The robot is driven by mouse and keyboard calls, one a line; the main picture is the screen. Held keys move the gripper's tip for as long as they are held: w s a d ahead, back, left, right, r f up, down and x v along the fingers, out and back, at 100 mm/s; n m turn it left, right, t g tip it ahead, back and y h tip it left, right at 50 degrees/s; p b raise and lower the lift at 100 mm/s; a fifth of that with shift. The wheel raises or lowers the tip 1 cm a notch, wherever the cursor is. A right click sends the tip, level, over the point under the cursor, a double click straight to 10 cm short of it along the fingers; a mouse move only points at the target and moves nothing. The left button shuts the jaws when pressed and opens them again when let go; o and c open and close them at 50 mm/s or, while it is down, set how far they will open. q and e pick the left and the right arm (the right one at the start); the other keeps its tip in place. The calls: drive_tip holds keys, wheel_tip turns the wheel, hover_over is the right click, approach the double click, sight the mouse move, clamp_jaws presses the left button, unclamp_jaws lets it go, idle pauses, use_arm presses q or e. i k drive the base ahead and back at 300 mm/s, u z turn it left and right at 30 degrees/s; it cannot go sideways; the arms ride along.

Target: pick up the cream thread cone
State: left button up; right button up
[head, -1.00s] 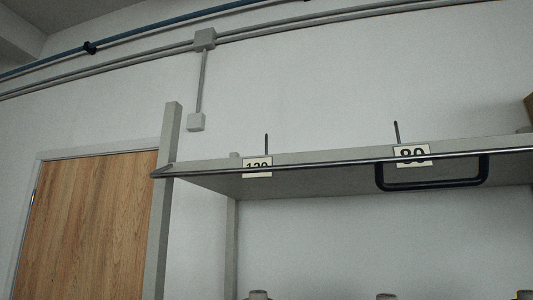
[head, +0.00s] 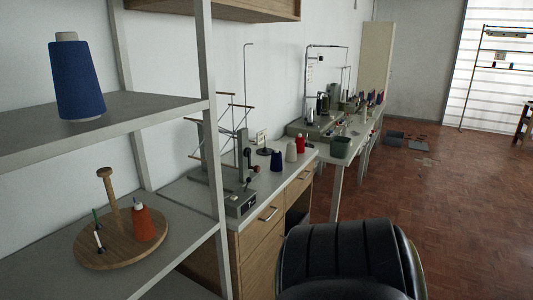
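A cream thread cone (head: 291,152) stands upright on the grey-topped wooden desk (head: 250,203) in the middle of the head view. It is between a dark blue cone (head: 276,161) on its left and a red cone (head: 300,143) on its right, near the desk's far right end. Neither of my grippers shows in the head view.
A grey shelf rack (head: 216,150) stands close on the left, with a large blue cone (head: 79,78) and a wooden stand (head: 107,247). A winder (head: 232,180) is on the desk. A black chair (head: 348,262) blocks the front. Tiled floor (head: 465,220) is open at right.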

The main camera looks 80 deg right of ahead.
sight(291, 152)
drive_tip(key=z, duration=2.65)
